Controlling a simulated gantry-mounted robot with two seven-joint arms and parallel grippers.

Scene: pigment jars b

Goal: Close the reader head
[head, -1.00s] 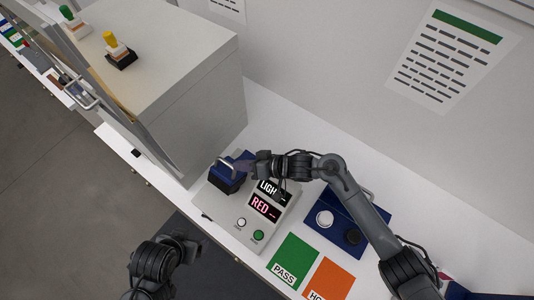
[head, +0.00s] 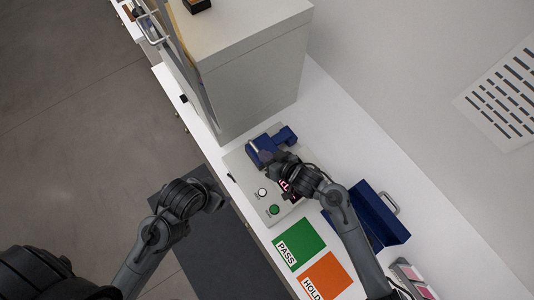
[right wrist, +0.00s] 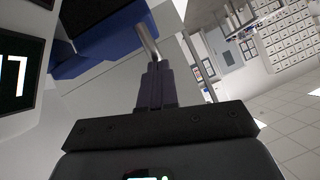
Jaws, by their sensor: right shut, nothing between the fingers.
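The reader is a light grey box (head: 237,163) on the white bench, with a blue reader head (head: 284,137) at its back. A metal handle sticks out from the head; it also shows in the right wrist view (right wrist: 146,38), beside the blue head (right wrist: 100,40). My right gripper (head: 266,157) is at the head's front side. In the right wrist view its fingers (right wrist: 156,72) are shut and empty, with tips close to the handle; contact is unclear. How far the head is tilted is hard to tell. My left gripper (head: 214,200) is off the bench's front edge, its fingers unclear.
A white button (head: 262,192) and a green button (head: 274,209) are on the reader; my arm covers most of its display. A large grey cabinet (head: 255,80) stands behind left. Green PASS (head: 300,243) and orange HOLD (head: 327,277) cards and an open blue case (head: 378,215) lie to the right.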

